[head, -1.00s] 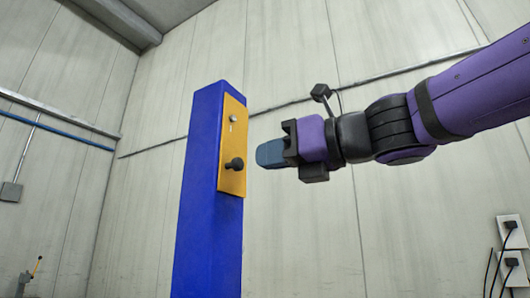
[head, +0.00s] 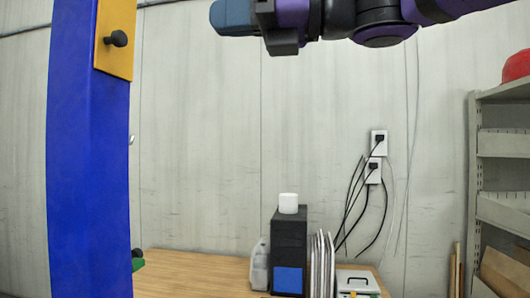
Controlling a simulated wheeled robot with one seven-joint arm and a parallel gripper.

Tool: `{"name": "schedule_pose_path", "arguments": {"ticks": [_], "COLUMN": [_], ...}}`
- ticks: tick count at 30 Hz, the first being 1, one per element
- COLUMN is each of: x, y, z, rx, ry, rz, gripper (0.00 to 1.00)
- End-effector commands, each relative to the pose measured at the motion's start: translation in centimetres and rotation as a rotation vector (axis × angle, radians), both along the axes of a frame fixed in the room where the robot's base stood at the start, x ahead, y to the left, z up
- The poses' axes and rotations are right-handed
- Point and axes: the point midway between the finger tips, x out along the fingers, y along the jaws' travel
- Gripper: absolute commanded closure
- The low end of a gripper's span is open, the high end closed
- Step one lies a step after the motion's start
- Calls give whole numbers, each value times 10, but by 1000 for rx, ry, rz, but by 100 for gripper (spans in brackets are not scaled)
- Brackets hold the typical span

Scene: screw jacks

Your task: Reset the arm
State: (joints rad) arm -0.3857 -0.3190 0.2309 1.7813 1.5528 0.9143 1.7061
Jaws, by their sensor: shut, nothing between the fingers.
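My gripper (head: 232,16) shows at the top of the head view, with blue fingers pointing left. It is shut and empty. My purple and black arm runs off the top right. A blue column (head: 88,170) stands at the left, with a yellow panel (head: 113,58) near its top. A black knob (head: 116,38) sticks out from the panel. The gripper is right of the panel, apart from it, with clear space between. The top of the panel is cut off by the frame.
A wooden table (head: 190,272) below holds a black box (head: 289,245) with a white roll (head: 288,203) on it. Wall sockets (head: 377,157) with hanging cables are behind. A grey shelf (head: 500,143) with a red object (head: 517,66) on top stands at the right.

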Motion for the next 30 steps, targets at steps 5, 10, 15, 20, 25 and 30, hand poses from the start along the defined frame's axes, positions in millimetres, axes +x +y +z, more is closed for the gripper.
{"name": "schedule_pose_path", "arguments": {"ticks": [5,10,15,20,25,30], "x": [4,20,30,26,4,-21], "y": [-10,-58,-133,-210,-292,-351], "z": [-15,-79,-161,-233,-301,-348], "rx": [-55,-311,-684,-1030,-1346,-1520], "ry": [-81,-409,-799,-1095,-1329,-1453], "rz": [-29,-103,-76,84,404,756], "gripper": [100,100,100,100,100,100]}}
